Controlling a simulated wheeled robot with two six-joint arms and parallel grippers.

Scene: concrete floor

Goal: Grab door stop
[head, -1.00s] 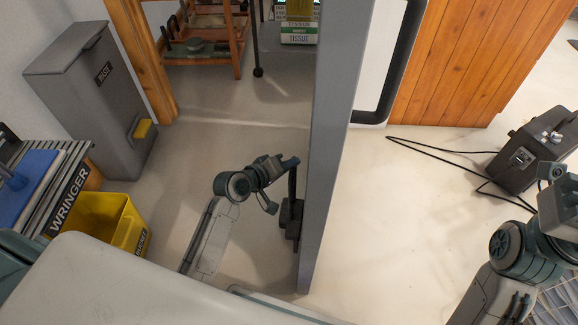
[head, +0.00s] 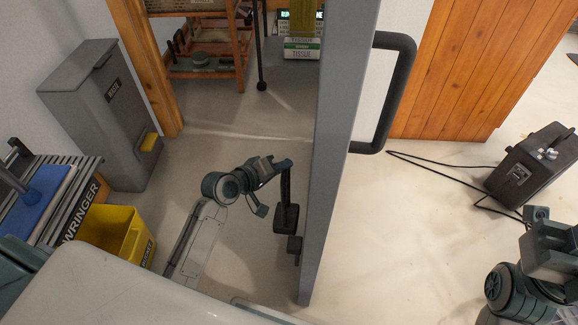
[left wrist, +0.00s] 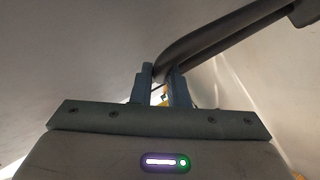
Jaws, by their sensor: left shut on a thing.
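The door stop (head: 286,217), a dark upright stem with a blocky foot, stands or hangs just left of the grey door (head: 339,150) in the head view. My left gripper (head: 287,164) is shut on the top of its stem. In the left wrist view, the jaws (left wrist: 163,86) close around a dark bar (left wrist: 215,38) that runs up to the right. I cannot tell whether the foot touches the floor. A small dark block (head: 295,245) shows at the door's face below it. My right arm is at the lower right, its fingertips out of view.
The door edge stands close to my left gripper, with a black handle (head: 401,95) on its other side. A grey bin (head: 103,115), yellow bucket (head: 122,238) and wringer (head: 75,205) are left. A black case (head: 533,162) with cables is right. Floor right of the door is mostly clear.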

